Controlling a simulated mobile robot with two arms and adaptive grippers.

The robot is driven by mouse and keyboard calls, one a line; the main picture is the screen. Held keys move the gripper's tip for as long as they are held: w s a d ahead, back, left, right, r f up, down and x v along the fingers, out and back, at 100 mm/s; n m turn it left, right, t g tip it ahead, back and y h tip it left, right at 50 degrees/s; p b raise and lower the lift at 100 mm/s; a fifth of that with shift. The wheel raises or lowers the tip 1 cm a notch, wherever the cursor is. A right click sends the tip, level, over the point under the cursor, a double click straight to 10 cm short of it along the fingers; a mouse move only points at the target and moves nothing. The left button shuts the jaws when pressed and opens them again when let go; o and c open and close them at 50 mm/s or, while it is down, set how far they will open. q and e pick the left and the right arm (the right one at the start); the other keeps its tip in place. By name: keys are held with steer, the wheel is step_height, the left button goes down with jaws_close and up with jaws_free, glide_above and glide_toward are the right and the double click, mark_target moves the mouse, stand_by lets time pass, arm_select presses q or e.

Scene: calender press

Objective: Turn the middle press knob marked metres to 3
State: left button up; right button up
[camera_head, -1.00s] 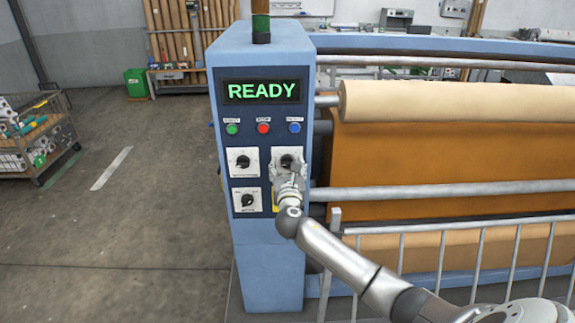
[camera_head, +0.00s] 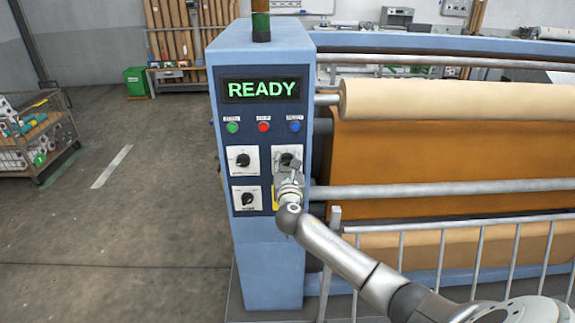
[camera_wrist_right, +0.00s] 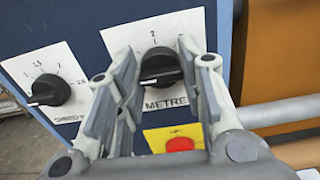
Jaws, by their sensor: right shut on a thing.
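The metres knob (camera_wrist_right: 160,68) is black and sits on a white plate lettered METRES, with a 2 readable above it in the right wrist view. The knob's bar lies roughly across the plate, with a pale mark near its left end. In the head view the knob's plate (camera_head: 280,155) is partly hidden behind my right gripper (camera_head: 291,168). My right gripper (camera_wrist_right: 158,72) is shut on this knob, with a finger on either side and the wrist rolled relative to the panel. The other scale figures are hidden by the fingers. My left gripper is out of view.
Another black knob (camera_wrist_right: 48,90) is left of the metres knob, and a third knob (camera_head: 247,199) is below that one. A red button (camera_wrist_right: 180,144) on a yellow plate is just below my fingers. The display (camera_head: 261,90) reads READY. A guard railing (camera_head: 480,245) stands at the right.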

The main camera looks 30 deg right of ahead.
steer(key=shift+m, duration=0.3)
steer(key=m+b, duration=0.1)
steer(key=m, duration=0.1)
steer(key=m+b, duration=0.1)
steer(key=m, duration=0.2)
steer(key=shift+s+f+m+b, duration=0.1)
steer(key=shift+f+m+b, duration=0.1)
steer(key=shift+m+b, duration=0.1)
steer(key=m+b, duration=0.1)
steer(key=m, duration=0.2)
steer(key=shift+d+m+b, duration=0.15)
steer(key=shift+m+b, duration=0.15)
steer(key=m+b, duration=0.1)
steer(key=m, duration=0.2)
steer(key=shift+f+m+b, duration=0.1)
steer(key=shift+m+b, duration=0.2)
steer(key=m+b, duration=0.5)
steer(key=m, duration=0.8)
steer(key=shift+f, duration=0.2)
steer(key=shift+m, duration=0.3)
